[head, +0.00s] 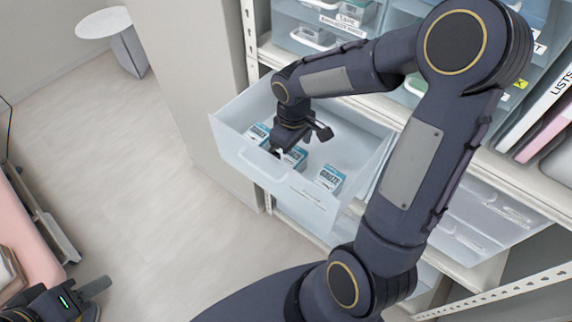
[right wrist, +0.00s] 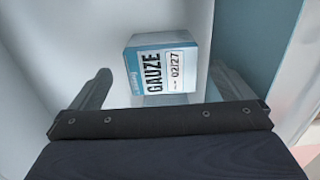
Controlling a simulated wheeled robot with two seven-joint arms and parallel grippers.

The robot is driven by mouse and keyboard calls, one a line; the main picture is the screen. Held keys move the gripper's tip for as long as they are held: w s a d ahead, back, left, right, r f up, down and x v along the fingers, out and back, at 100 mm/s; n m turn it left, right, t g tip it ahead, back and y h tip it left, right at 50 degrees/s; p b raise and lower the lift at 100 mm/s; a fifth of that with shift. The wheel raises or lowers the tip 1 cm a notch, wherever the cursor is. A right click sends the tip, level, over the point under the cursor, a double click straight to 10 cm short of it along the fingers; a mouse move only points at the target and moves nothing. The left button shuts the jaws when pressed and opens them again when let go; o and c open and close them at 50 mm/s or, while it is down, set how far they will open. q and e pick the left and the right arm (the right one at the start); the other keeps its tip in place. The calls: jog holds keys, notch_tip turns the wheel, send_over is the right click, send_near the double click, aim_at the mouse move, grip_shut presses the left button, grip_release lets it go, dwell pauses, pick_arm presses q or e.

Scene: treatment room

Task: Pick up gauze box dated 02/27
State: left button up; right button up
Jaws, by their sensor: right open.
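The gauze box dated 02/27 (right wrist: 160,68) is white and blue, with its GAUZE label and date facing the camera in the right wrist view. My right gripper (right wrist: 160,92) is open, its two fingers on either side of the box's near area, with no visible contact. In the head view my right gripper (head: 284,150) reaches down into the pulled-out clear drawer (head: 262,168), over the middle gauze box (head: 297,157), which it partly hides. Dates are unreadable there. My left gripper (head: 92,292) is at the lower left, away from the drawer, partly cut off; its jaw opening is unclear.
Two other gauze boxes stand in the drawer, one at the back left (head: 257,133) and one at the right (head: 329,178). Drawer walls rise close around my right gripper. Shelves with bins stand behind. A pink padded bed (head: 28,235) is at the left; open floor lies between.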

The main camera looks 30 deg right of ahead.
jog(key=f, duration=0.6)
jog(key=shift+w+a+f, duration=0.2)
jog(key=shift+w+f, duration=0.1)
jog(key=shift+f, duration=0.05)
jog(key=c, duration=1.1)
